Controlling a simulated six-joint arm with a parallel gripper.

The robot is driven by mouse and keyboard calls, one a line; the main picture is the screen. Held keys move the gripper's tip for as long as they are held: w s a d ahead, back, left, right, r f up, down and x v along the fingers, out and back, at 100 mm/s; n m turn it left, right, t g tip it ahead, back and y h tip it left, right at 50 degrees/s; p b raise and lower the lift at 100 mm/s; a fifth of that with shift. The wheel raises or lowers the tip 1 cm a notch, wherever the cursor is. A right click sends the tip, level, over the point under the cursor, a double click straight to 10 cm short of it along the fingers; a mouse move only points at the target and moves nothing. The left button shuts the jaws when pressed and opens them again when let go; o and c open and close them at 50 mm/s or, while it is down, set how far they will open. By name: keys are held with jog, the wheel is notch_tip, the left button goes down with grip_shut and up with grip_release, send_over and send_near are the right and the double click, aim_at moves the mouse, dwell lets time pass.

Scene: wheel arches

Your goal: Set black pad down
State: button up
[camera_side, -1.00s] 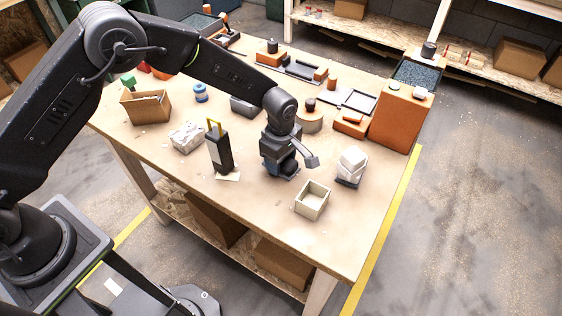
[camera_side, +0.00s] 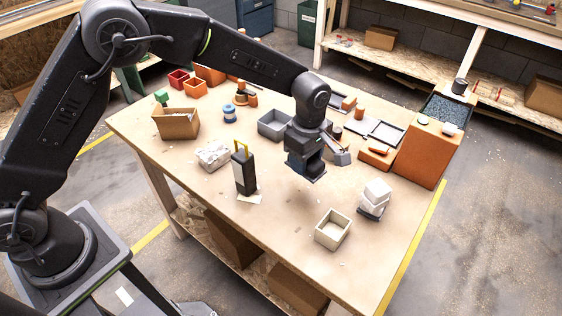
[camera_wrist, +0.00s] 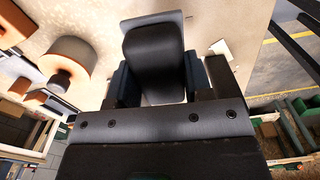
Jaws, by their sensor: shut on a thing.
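In the wrist view, the black pad (camera_wrist: 154,58) is a dark, rounded block held upright between the two fingers of my gripper (camera_wrist: 157,82). A thin grey plate edge shows just past its far end. In the side view, my gripper (camera_side: 306,168) points down over the middle of the table, shut on the pad. The pad's dark lower end (camera_side: 315,178) seems to hang a little above the tabletop (camera_side: 290,215), but the exact gap is hard to tell. The fingers hide part of the pad in the side view.
A dark upright block with a yellow handle (camera_side: 244,172) stands left of my gripper. A small cream open box (camera_side: 332,230) and stacked white blocks (camera_side: 374,197) stand to the right and front. Bare tabletop lies in front.

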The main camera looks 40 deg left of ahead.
jog(key=shift+a+r, duration=0.15)
jog(key=shift+r, duration=0.15)
jog(key=s+a+r+m, duration=0.2)
jog(key=a+r+m, duration=0.4)
jog(key=a, duration=0.5)
jog(key=s+a+r+m, duration=0.1)
jog(key=a+r+m, duration=0.2)
jog(key=a+m, duration=0.6)
jog(key=shift+m, duration=0.8)
jog(key=s+f, duration=0.2)
jog(key=f, duration=0.2)
jog(key=s+a+f, duration=0.1)
jog(key=s+f, duration=0.1)
jog(key=f, duration=0.2)
jog(key=s+f, duration=0.2)
jog(key=f, duration=0.2)
jog(key=shift+a+f, duration=0.2)
jog(key=shift+a, duration=0.15)
jog(key=shift+w, duration=0.1)
jog(key=r, duration=0.1)
send_over(252, 118)
jog(key=s, duration=0.1)
jog(key=shift+w+f, duration=0.15)
jog(key=shift+f, duration=1.1)
jog(key=shift+w+f, duration=0.2)
jog(key=shift+f, duration=1)
jog(key=shift+w+f, duration=0.15)
jog(key=shift+f, duration=1.1)
